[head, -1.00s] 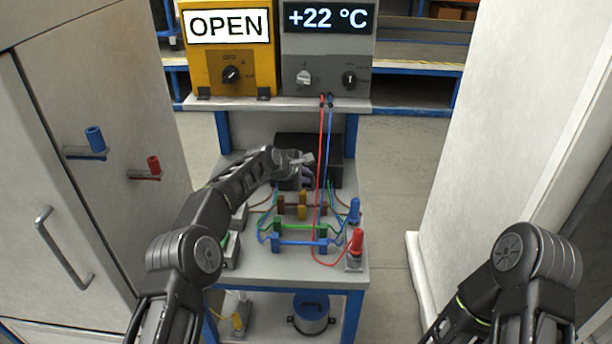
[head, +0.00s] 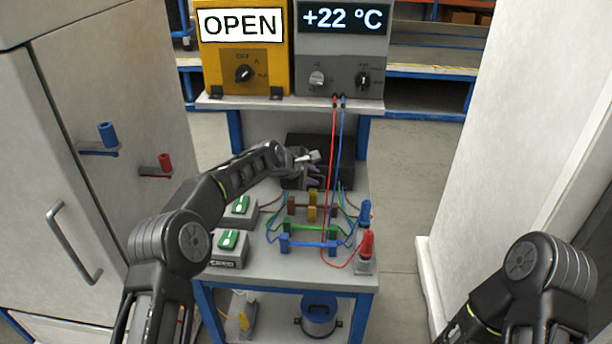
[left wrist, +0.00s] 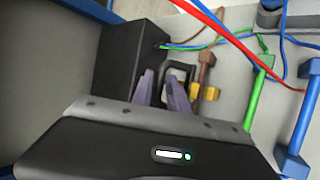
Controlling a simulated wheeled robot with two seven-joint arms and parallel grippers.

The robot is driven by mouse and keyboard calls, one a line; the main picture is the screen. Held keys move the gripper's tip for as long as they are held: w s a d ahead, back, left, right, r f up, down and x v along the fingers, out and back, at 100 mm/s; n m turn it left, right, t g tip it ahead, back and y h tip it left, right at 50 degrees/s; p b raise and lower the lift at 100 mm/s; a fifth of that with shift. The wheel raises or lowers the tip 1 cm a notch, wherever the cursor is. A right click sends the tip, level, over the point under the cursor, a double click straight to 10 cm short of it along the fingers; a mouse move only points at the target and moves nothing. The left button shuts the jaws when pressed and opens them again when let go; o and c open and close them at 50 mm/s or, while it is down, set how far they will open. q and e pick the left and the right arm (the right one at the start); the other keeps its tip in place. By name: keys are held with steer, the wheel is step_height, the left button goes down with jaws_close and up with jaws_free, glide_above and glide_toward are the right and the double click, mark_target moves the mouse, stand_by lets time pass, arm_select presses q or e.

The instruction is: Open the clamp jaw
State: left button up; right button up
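A black block (head: 340,152) stands at the back of the cart top. It is at upper left in the left wrist view (left wrist: 128,52). A dark loop-shaped part (left wrist: 181,73) shows by its right side; it may belong to the clamp, but I cannot tell for sure. My left gripper (head: 312,176) is at the block's front. Its two purple-grey fingers (left wrist: 162,92) stand apart with a gap between them, close to the loop. Contact cannot be made out. A small light-grey piece (head: 308,157) shows by the gripper. My right gripper is out of view.
Brown, green and blue bars (head: 308,243) with wires lie right of the gripper. Red and blue cables hang in front. Two green switches (head: 229,239) are at left, red and blue plugs (head: 367,243) at right. An OPEN display (head: 240,24) stands above. Cabinets flank the cart.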

mark_target(311, 175)
arm_select(q)
steer(key=shift+b+v, duration=0.45)
steer(key=shift+v, duration=1.85)
